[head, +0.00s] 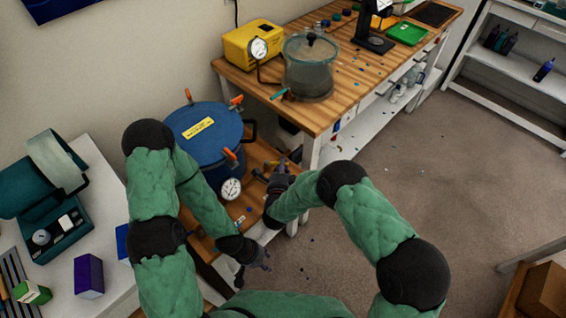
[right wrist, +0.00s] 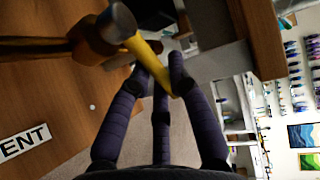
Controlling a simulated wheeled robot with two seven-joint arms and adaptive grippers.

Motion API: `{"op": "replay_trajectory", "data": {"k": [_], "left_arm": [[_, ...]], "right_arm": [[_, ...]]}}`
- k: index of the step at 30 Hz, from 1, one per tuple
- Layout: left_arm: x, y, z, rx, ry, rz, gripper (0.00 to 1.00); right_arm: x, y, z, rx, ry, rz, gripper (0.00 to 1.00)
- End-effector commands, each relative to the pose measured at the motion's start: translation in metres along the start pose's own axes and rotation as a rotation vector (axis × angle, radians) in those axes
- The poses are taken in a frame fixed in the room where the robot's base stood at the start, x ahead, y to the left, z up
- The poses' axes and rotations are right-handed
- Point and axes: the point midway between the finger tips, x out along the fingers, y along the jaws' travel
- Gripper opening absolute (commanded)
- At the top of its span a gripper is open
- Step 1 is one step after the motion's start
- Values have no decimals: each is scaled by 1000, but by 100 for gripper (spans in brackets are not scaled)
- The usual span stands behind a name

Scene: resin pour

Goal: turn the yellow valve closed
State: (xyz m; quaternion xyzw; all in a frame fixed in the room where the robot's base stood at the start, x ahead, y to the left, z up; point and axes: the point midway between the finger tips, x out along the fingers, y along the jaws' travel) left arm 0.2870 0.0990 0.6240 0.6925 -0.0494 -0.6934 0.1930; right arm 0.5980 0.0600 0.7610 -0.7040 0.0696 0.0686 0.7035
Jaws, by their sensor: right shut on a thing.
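The yellow valve handle (right wrist: 146,57) shows in the right wrist view, a flat bar joined to a brass-coloured fitting with a grey end (right wrist: 118,22). My right gripper (right wrist: 160,78) is shut on the yellow handle, its dark purple fingers around it. In the head view, my right gripper (head: 270,172) is at the right side of the blue pot (head: 204,152), and the handle is largely hidden by it. My left gripper (head: 256,266) hangs lower, near the front of the wooden stand, with its fingers apart and nothing visible between them.
A pressure gauge (head: 230,189) sits on the pot's front. A white label reading "ENT" (right wrist: 24,142) lies on the wood. The wooden workbench (head: 352,85) carries a glass chamber (head: 308,68) and yellow pump (head: 252,43). A white table (head: 115,205) stands left. Open floor lies right.

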Motion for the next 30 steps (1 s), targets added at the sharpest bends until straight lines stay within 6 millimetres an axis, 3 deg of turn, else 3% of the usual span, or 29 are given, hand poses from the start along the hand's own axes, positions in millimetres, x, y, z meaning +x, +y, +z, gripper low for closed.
{"op": "replay_trajectory", "data": {"k": [15,30], "left_arm": [[26,-9,-1,0,0,0,40],[35,-13,-1,0,0,0,40]], "right_arm": [[-18,7,6,80,399,1,0],[-22,6,6,108,546,3,0]]}}
